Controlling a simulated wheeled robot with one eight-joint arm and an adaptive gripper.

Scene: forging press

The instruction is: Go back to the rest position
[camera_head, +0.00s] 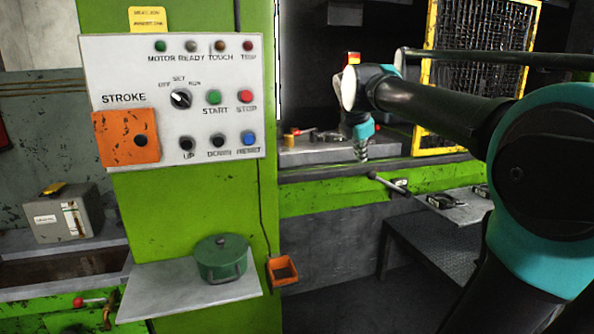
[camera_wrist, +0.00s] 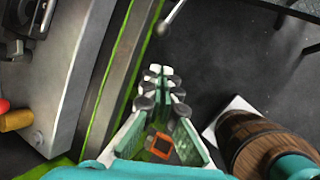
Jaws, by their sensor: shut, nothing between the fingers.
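My gripper (camera_head: 362,155) hangs fingers down in the head view, in front of the press opening and to the right of the white control panel (camera_head: 120,75). In the wrist view my gripper (camera_wrist: 160,70) has its fingertips together with nothing between them. My teal and black arm reaches in from the right of the head view. The fingers appear apart from the bed and the lever, though the depth is hard to judge.
A green pot (camera_head: 222,262) stands on a grey shelf (camera_head: 150,298). A lever (camera_head: 390,184) juts out near my gripper. A yellow mesh guard (camera_head: 478,60) stands behind my arm. A wooden barrel (camera_wrist: 262,140) shows in the wrist view.

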